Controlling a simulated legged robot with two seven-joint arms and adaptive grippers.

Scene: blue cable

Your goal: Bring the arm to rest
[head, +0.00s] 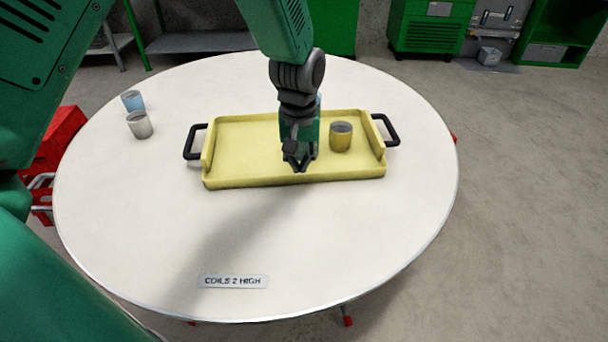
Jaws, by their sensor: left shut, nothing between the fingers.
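My left gripper (299,169) hangs over the yellow tray (240,179), pointing down. Its fingers are shut and nothing shows between them. Whether it touches the tray cannot be told. A yellow cup (341,137) stands upright in the tray just right of the gripper. A bit of something light blue (319,100) shows behind my gripper, which hides most of it. My right gripper is not in view. No blue cable can be made out.
The round white table (380,245) is mostly clear at the front, apart from a "COILS 2 HIGH" label (234,281). A blue cup (132,101) and a whitish cup (140,125) stand at the left. Black handles (193,142) stick out from the tray's ends.

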